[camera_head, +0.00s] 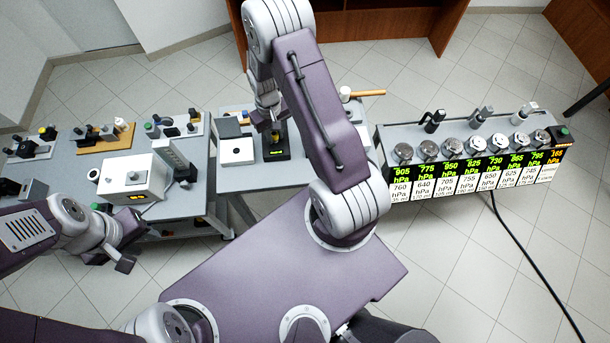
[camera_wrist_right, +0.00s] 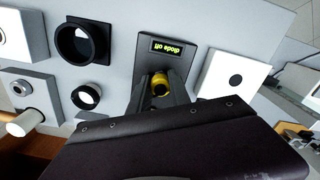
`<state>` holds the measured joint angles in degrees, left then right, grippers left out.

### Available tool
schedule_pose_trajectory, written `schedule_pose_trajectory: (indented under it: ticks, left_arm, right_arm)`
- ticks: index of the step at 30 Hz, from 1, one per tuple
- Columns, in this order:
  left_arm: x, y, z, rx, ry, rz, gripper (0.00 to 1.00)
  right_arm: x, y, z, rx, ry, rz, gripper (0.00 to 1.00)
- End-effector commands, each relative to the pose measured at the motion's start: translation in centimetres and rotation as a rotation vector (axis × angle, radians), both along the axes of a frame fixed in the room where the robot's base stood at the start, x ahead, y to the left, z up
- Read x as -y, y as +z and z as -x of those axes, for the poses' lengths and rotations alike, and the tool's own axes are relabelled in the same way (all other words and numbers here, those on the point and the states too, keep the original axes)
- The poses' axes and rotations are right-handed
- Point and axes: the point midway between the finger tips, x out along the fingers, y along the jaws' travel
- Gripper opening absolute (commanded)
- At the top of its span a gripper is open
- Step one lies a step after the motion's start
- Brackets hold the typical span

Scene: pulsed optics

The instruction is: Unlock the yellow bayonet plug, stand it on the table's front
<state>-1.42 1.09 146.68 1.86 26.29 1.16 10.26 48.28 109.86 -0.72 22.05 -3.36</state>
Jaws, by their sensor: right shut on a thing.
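The yellow bayonet plug (camera_wrist_right: 160,88) shows between the fingers of my right gripper (camera_wrist_right: 162,97) in the right wrist view. The gripper is shut on it. The plug sits at a black device (camera_wrist_right: 190,65) whose green display reads "diode off", upside down in this view. I cannot tell whether the plug is still locked in its socket. My left gripper (camera_head: 111,260) is open and empty, beside the left table's front edge.
White blocks (camera_wrist_right: 231,75) and black ring mounts (camera_wrist_right: 82,42) stand close to the device. The left table (camera_head: 75,175) carries several optics and a white box (camera_head: 133,176). A bench with several gauges (camera_head: 450,147) stands at the right.

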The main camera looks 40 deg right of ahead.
Motion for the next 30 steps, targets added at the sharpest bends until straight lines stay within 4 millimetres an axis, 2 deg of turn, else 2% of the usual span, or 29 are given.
schedule_pose_trajectory:
  ticks: [1,11,22,30]
  left_arm:
    - [0.0,0.0,0.0,0.0,0.0,0.0,0.36]
    - [0.0,0.9,0.0,0.0,0.0,0.0,0.36]
    - [0.0,4.8,0.0,0.0,0.0,0.0,0.36]
    - [0.0,4.7,0.0,0.0,0.0,0.0,0.36]
  right_arm:
    - [0.1,0.2,-0.5,0.016,0.0,0.003,0.0]
    - [0.1,1.1,-0.4,0.012,0.0,0.002,0.0]
    - [0.0,5.6,-0.2,0.006,0.0,0.001,0.0]
    - [0.0,5.5,-0.1,0.004,0.0,0.0,0.0]
